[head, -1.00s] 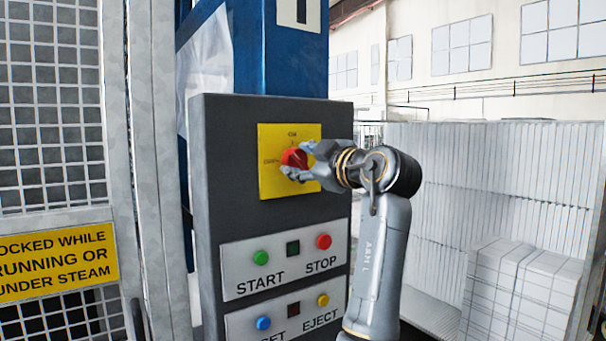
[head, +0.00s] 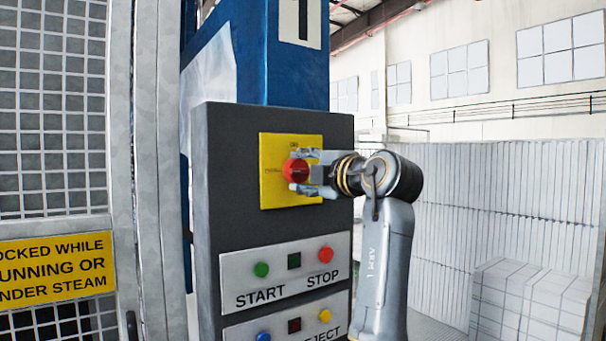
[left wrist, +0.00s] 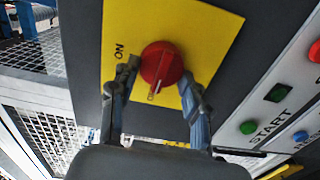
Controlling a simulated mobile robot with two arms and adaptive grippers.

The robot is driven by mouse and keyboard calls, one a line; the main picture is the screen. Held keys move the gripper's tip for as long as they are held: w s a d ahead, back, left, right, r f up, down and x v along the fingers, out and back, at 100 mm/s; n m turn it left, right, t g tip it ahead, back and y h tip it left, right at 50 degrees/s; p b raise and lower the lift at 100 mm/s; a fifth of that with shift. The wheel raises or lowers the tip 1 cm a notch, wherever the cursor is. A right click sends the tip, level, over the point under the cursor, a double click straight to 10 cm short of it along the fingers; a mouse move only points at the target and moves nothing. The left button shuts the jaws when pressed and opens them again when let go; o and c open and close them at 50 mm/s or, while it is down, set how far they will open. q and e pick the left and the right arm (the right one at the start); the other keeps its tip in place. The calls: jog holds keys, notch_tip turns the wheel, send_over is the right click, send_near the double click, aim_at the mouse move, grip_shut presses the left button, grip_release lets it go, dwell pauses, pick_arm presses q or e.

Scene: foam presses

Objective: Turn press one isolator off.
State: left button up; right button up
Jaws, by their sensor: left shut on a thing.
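The press one isolator is a red rotary knob (head: 295,171) on a yellow plate (head: 273,199), high on a dark grey control box (head: 222,226). ON is printed above the knob; the label at its left is too small to read surely. My left gripper (head: 300,170) comes in from the right and is shut on the knob, one finger above it and one below. In the left wrist view the knob (left wrist: 161,63) sits between the two fingers (left wrist: 158,84). Its pale mark points down there, away from ON. My right gripper is not in view.
Below the isolator are green START (head: 261,270) and red STOP (head: 326,254) buttons, with blue and yellow buttons lower. A mesh guard (head: 52,130) with a yellow sign (head: 55,266) stands left. White stacked blocks (head: 530,305) stand at the right.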

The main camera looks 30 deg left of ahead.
pick_arm(q)
jog(key=shift+r+n, duration=0.3)
jog(key=o, duration=1.2)
jog(key=shift+a+f, duration=0.1)
jog(key=shift+c, duration=0.2)
jog(key=shift+w+a+f, duration=0.15)
jog(key=shift+d, duration=0.4)
jog(key=v, duration=1.1)
jog(key=shift+s, duration=0.2)
jog(key=shift+d+f, duration=0.1)
jog(key=shift+f, duration=0.05)
